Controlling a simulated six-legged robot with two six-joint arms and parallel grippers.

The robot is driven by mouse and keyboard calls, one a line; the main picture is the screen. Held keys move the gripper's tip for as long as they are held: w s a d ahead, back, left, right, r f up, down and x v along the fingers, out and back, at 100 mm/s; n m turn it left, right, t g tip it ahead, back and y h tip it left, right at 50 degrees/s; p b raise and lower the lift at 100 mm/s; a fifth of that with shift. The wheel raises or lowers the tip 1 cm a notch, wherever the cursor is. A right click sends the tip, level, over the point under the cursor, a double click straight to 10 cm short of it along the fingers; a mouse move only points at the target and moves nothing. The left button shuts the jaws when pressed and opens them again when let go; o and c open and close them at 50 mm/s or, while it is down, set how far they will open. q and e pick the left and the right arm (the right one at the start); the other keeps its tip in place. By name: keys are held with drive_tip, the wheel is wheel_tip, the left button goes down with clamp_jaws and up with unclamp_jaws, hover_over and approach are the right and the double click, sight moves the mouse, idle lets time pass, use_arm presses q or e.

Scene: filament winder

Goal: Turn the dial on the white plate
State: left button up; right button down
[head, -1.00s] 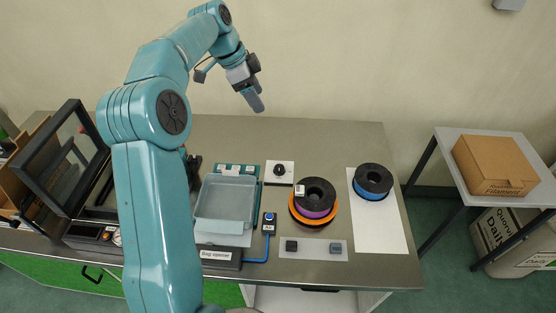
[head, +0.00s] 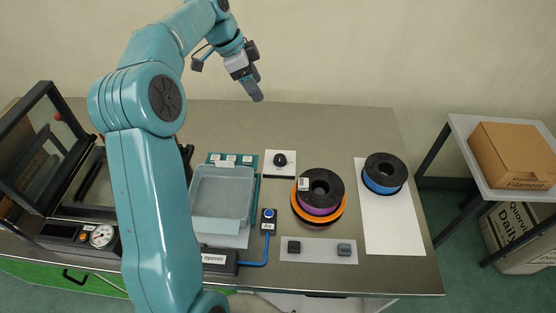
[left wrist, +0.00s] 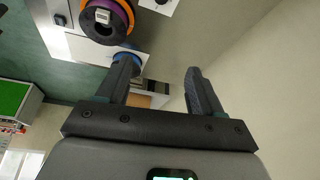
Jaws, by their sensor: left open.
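The black round dial (head: 280,160) sits on a small white plate (head: 288,174) on the bench, right of the clear tray. My left gripper (head: 257,96) is raised above and behind the dial in the head view, apart from it, and points downward. In the left wrist view its two fingers (left wrist: 160,78) are spread with nothing between them. The white plate (left wrist: 164,8) is cut off by the top edge there, with a little of the dial showing. My right gripper is not in view.
Right of the plate are stacked filament spools (head: 320,190) and a blue spool (head: 384,174) on a white sheet. A clear tray (head: 221,196), a blue button box (head: 269,216) and a plate with two dark blocks (head: 318,250) stand nearby. The bench behind the dial is clear.

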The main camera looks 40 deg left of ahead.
use_arm(q)
drive_tip(key=b, duration=1.3)
approach(279, 157)
drive_tip(key=b+x, duration=0.1)
drive_tip(key=x, duration=0.7)
drive_tip(key=shift+w+d+f, duration=0.15)
drive_tip(key=shift+d+f, duration=0.05)
drive_tip(key=shift+f, duration=0.1)
drive_tip(key=c, duration=1)
